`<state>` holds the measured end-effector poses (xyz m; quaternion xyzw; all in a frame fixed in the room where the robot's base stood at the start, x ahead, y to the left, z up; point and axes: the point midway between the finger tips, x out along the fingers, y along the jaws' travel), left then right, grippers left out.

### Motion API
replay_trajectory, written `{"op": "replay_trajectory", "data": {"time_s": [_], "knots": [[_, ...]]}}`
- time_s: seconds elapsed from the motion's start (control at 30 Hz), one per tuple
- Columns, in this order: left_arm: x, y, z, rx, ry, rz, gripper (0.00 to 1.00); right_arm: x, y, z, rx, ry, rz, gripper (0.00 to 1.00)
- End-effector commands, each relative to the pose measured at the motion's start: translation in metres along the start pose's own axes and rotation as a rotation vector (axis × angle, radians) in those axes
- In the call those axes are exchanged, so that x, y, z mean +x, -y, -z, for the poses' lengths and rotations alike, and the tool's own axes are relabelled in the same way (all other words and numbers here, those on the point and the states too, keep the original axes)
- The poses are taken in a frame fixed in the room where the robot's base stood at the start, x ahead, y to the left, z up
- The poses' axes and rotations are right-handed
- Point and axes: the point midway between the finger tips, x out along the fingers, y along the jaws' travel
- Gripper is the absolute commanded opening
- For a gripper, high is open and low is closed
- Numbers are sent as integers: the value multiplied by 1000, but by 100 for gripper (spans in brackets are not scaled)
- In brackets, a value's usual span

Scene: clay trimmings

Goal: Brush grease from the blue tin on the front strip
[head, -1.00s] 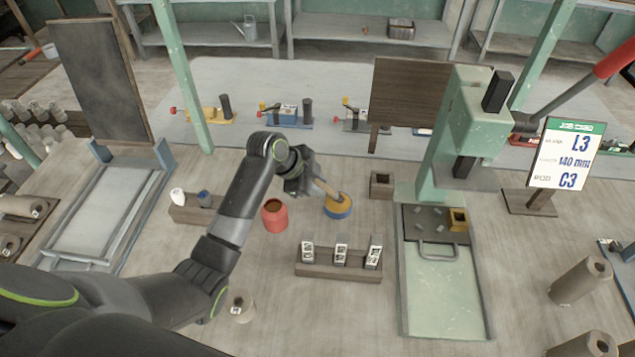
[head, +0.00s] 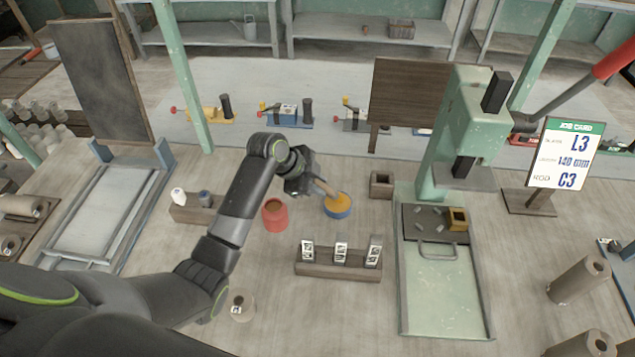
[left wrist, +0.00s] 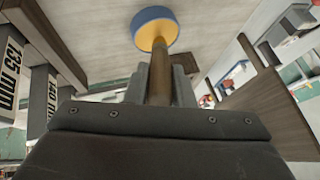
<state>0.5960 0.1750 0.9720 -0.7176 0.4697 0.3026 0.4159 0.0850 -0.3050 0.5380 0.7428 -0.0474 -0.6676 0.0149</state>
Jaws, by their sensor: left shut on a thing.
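My left gripper (head: 312,182) is shut on a brush with a wooden handle (head: 325,187). The brush points down and right, its lower end at the left side of the blue tin (head: 338,211). The tin holds yellow-orange grease (head: 338,200). In the left wrist view the wooden handle (left wrist: 160,75) sticks out from between the fingers (left wrist: 160,88) and overlaps the blue tin (left wrist: 148,17). I cannot tell whether the brush end touches the grease. I cannot tell which surface is the front strip. My right gripper is not in view.
A red pot (head: 274,216) stands left of the tin. A wooden rack (head: 338,270) with three labelled blocks is in front. A green press (head: 470,120) with a tray (head: 445,300) stands to the right. A small wooden box (head: 381,186) is close by.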

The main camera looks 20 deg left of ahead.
Motion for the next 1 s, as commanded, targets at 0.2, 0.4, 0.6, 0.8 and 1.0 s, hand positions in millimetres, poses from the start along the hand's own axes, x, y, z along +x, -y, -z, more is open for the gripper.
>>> {"op": "replay_trajectory", "data": {"time_s": [0.2,0.4,0.6,0.8,1.0], "knots": [[1,-2,-1,-2,2,-4,0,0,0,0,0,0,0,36],[1,-2,-1,-2,2,-5,0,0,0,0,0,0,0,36],[-6,1,2,-2,2,-4,0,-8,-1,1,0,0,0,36],[-20,7,11,-1,1,-3,0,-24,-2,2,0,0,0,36],[-34,12,19,-1,1,-2,0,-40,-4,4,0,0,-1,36]]}}
